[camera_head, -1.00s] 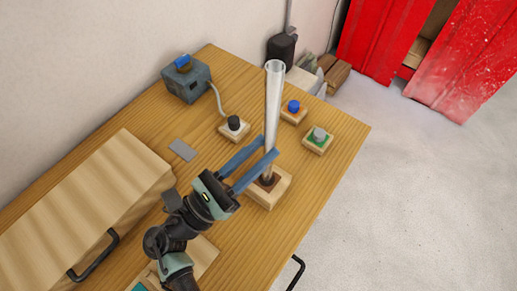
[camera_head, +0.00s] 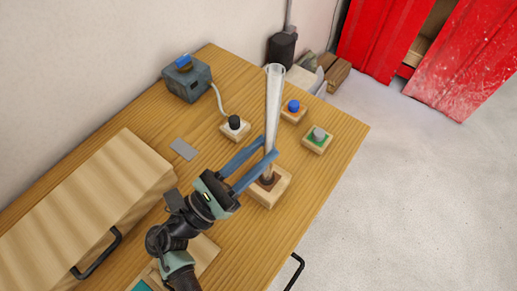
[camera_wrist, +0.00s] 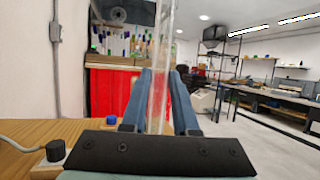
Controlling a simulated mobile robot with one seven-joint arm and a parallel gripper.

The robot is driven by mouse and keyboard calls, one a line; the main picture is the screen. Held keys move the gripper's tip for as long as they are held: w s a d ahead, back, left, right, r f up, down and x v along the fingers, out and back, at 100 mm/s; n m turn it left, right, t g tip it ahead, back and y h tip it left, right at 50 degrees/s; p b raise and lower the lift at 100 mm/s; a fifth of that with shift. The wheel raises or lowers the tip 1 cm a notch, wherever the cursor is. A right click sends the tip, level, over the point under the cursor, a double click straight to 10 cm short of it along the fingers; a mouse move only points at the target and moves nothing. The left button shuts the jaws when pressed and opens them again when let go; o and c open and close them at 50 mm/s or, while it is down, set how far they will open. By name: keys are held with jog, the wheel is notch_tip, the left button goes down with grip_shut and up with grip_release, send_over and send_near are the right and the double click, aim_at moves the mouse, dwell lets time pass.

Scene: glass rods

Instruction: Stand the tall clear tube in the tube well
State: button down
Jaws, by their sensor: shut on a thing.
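The tall clear tube (camera_head: 274,105) stands upright over the tube well (camera_head: 266,193), a wooden block with a dark round hole. Its lower end meets the dark hole; how deep it sits I cannot tell. My gripper (camera_head: 268,146) is shut on the tube, with its blue fingers on either side of it. In the wrist view the tube (camera_wrist: 160,70) runs upright between the two blue fingers (camera_wrist: 158,95). The tube's lower end is hidden there by the gripper body.
Small wooden blocks with a black knob (camera_head: 234,124), a blue knob (camera_head: 293,106) and a grey knob (camera_head: 319,135) stand behind the well. A grey-blue box (camera_head: 187,80) is at the back left. A large wooden case (camera_head: 90,205) fills the left of the table.

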jog(key=shift+f+b, duration=0.45)
jog(key=shift+f, duration=0.15)
dwell(0.3)
jog(key=c, duration=1)
grip_release()
jog(key=shift+o, duration=0.2)
